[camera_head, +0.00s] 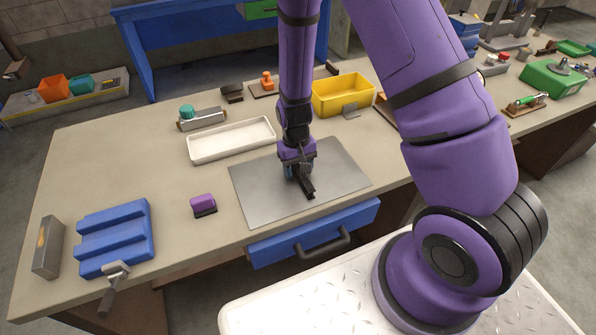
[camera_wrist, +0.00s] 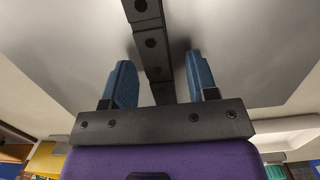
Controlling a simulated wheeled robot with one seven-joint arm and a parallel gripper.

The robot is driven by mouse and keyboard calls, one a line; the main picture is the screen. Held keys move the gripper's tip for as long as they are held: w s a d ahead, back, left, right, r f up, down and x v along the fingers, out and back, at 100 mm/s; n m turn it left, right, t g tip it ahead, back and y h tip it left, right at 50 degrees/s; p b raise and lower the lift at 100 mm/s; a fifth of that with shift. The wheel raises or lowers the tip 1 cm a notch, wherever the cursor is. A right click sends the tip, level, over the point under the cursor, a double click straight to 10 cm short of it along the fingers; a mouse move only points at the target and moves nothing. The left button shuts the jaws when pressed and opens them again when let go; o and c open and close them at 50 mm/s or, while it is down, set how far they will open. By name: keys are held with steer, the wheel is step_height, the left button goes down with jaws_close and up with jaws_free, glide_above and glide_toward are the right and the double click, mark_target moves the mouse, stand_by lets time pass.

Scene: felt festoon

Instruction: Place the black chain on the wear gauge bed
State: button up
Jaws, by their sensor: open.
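The black chain (camera_wrist: 152,42) is a dark straight strip with round studs. In the wrist view it runs from the top edge down between my two blue fingers, over the grey metal plate (camera_wrist: 235,50). In the head view a dark end of the chain (camera_head: 308,189) shows beside my gripper (camera_head: 299,173), low over the plate. My gripper (camera_wrist: 163,84) is open, with gaps beside the chain. I cannot tell for certain which fixture is the wear gauge bed; a blue stepped block (camera_head: 117,235) and a grey fixture with a green knob (camera_head: 203,121) stand to the left.
A white tray (camera_head: 231,155) lies behind the plate, and a yellow bin (camera_head: 342,112) stands at the back. A purple block (camera_head: 203,204) sits left of the plate. A grey block (camera_head: 47,247) is at the far left. The left middle of the bench is clear.

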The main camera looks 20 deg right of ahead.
steer(key=shift+f, duration=0.1)
steer(key=shift+c, duration=0.2)
jaws_close()
steer(key=shift+r, duration=0.2)
